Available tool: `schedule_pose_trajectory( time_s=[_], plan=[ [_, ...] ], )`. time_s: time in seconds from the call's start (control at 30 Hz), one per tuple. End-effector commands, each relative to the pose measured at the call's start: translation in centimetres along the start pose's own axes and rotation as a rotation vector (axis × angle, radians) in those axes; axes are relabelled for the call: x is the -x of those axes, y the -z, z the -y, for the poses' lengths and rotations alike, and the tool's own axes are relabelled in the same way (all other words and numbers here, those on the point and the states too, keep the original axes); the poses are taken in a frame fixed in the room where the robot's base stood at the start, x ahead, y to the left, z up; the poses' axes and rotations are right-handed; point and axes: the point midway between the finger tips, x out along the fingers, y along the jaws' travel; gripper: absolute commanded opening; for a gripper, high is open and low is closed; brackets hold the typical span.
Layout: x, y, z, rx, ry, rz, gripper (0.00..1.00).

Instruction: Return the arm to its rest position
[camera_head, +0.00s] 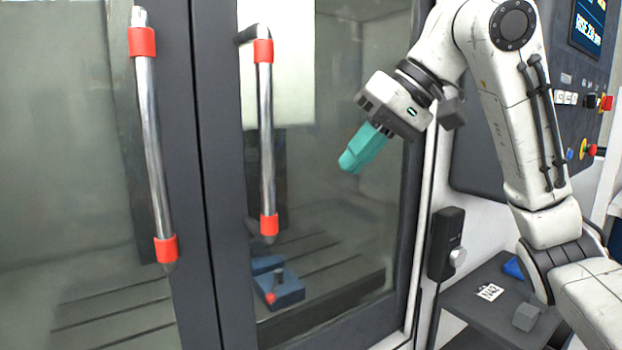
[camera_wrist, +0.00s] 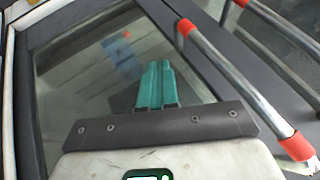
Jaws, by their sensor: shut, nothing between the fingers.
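My gripper (camera_head: 350,163) has teal fingers and hangs in front of the right glass door in the head view, to the right of that door's handle. It points down and to the left. In the wrist view my gripper (camera_wrist: 157,68) shows its two teal fingers side by side, shut, with nothing between them. The arm is bent, its elbow high at the upper right. The fingers appear apart from the door handle (camera_head: 266,140), a metal bar with red ends, which also shows in the wrist view (camera_wrist: 240,85).
A second handle (camera_head: 153,150) is on the left door. Behind the glass sits a blue vise-like block (camera_head: 285,292). A control panel (camera_head: 590,100) with buttons is at the right. A dark shelf (camera_head: 480,312) holds a grey block (camera_head: 526,316) and a blue item (camera_head: 513,268).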

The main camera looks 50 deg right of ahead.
Motion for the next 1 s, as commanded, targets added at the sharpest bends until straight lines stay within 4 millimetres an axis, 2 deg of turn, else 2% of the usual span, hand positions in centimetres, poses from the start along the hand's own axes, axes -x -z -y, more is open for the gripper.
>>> schedule_pose_trajectory(
  time_s=[0.27,0.37,0.47,0.63,0.77,0.87,1.0],
  plan=[
    [0.2,0.0,0.0,0.000,0.000,0.000,0.00],
    [-0.9,0.2,-0.1,0.006,0.029,-0.006,0.00],
    [-3.2,0.6,-0.2,0.017,0.086,-0.025,0.00],
    [-9.2,1.1,-0.5,0.026,0.203,-0.074,0.00],
    [-14.4,0.5,-0.9,0.016,0.262,-0.100,0.00],
    [-18.6,-0.7,-1.2,0.000,0.288,-0.109,0.00],
    [-24.7,-3.5,-1.9,-0.026,0.295,-0.107,0.00]
  ],
)
